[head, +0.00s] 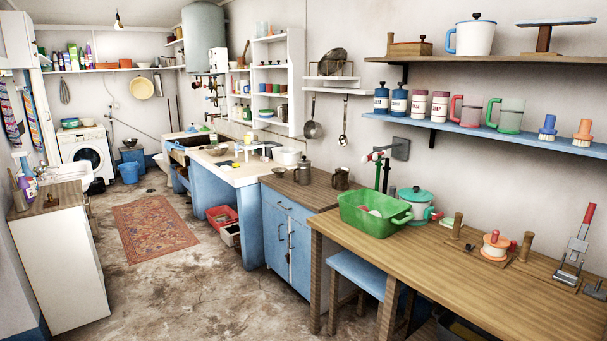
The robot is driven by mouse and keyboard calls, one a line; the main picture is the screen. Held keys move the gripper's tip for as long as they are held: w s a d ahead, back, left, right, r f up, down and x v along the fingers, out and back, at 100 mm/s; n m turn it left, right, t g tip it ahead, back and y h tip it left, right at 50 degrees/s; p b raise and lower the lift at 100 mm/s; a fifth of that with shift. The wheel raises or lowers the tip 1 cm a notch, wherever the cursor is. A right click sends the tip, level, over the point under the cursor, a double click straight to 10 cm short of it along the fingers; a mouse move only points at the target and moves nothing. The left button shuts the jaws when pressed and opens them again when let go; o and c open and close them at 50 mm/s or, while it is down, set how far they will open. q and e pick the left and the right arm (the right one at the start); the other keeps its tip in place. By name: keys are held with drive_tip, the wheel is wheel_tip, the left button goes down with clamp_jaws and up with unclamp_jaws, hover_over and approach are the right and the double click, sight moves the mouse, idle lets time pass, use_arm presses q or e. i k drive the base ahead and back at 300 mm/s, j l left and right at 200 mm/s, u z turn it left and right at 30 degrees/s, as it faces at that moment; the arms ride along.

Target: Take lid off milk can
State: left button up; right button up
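A small grey metal can (303,174) stands upright on the brown-topped blue cabinet, left of the green basin. It looks like the milk can, with a narrower top that appears to be its lid (303,160) seated on it. It is small in the view, so the lid's edge is hard to make out. Neither of my grippers shows in the head view.
A dark metal jug (340,178) stands just right of the can. The floor (215,285) in front of the blue cabinet (287,240) is clear; a rug (152,228) lies farther back.

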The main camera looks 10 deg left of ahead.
sight(301, 161)
drive_tip(key=i+j+u, duration=0.3)
drive_tip(key=i, duration=0.35)
drive_tip(key=i+j+u, duration=0.35)
drive_tip(key=i, duration=0.3)
drive_tip(key=i+u, duration=0.3)
drive_tip(key=i, duration=0.4)
drive_tip(key=i+z, duration=0.15)
drive_tip(key=i, duration=0.25)
drive_tip(key=i+j+z, duration=0.15)
drive_tip(key=i, duration=0.3)
drive_tip(key=i+j+z, duration=0.15)
drive_tip(key=i, duration=0.25)
drive_tip(key=i+j+z, duration=0.2)
drive_tip(key=i, duration=0.2)
